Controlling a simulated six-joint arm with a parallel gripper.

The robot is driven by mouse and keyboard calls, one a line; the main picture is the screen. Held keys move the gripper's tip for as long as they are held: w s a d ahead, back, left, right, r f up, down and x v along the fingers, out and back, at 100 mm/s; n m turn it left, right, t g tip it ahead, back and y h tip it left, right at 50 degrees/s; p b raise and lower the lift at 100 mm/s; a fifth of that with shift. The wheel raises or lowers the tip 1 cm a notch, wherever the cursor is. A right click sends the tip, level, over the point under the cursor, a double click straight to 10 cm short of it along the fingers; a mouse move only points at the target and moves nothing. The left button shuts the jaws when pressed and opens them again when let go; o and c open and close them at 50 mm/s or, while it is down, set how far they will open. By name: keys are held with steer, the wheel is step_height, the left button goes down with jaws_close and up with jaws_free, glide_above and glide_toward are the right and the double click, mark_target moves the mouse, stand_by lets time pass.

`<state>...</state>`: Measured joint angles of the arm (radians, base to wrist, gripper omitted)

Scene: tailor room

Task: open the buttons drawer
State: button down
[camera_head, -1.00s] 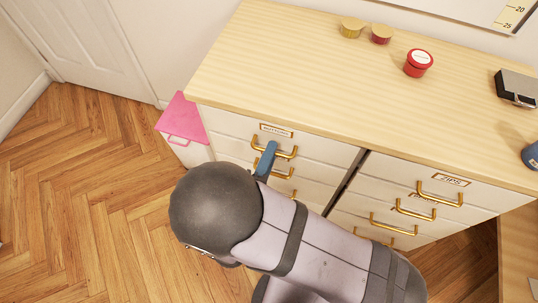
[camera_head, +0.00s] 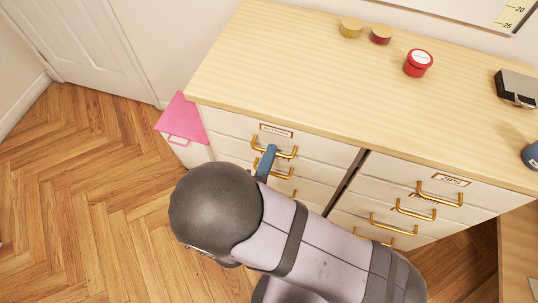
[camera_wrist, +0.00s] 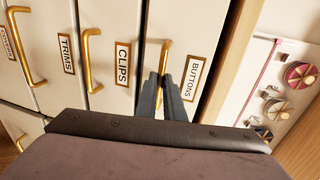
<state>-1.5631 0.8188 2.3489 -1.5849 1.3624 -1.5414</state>
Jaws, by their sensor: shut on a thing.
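The buttons drawer (camera_head: 230,124) is the top drawer of the left stack in the head view, with its front looking closed under the wooden top. Its gold handle (camera_head: 287,154) sits below a framed label. In the wrist view the label reads BUTTONS, and the upright gold handle (camera_wrist: 164,58) runs down to my fingertips. My gripper (camera_wrist: 166,86) is shut on this handle, its two blue-grey fingers close together around the bar.
The clips drawer (camera_wrist: 118,75) and trims drawer (camera_wrist: 62,80) are beside it in the wrist view. The zips drawer (camera_head: 400,170) is in the right stack. Tins, including a red one (camera_head: 418,63), stand on the top. A pink item (camera_head: 182,118) is left of the cabinet; floor there is clear.

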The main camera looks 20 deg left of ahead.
stand_by(0.7)
steer(key=f+p+v, duration=0.1)
steer(key=p+v, duration=0.2)
steer(key=v, duration=0.5)
steer(key=shift+s+f, duration=0.4)
steer(key=shift+s, duration=0.15)
steer(key=c, duration=1.9)
jaws_free()
steer(key=shift+r+p, duration=0.1)
steer(key=shift+p, duration=0.2)
